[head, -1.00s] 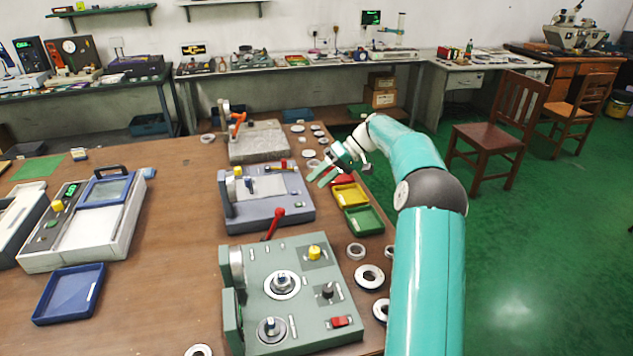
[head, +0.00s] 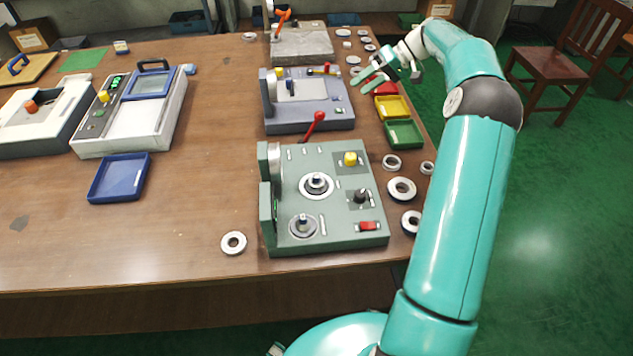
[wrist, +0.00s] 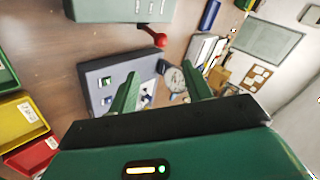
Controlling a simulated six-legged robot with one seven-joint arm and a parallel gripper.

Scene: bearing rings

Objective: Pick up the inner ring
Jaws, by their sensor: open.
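Several metal rings lie on the wooden table; I cannot tell for sure which one is the inner ring. One ring (head: 233,242) lies alone left of the green-grey fixture's front corner. Right of that fixture lie a small ring (head: 392,162), another small ring (head: 427,168), a larger pale ring (head: 402,188) and a dark-rimmed ring (head: 411,221). Smaller rings (head: 354,60) lie at the back right. My gripper (head: 368,80) is open and empty, above the table near the blue-grey fixture's right side. Its two green fingers (wrist: 160,90) stand apart in the wrist view.
The green-grey fixture (head: 340,215) with a red lever and the blue-grey fixture (head: 310,112) stand mid-table. Red, yellow (head: 393,107) and green (head: 404,133) bins line the right edge. A blue tray (head: 119,178) lies left. The front-left table is mostly clear.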

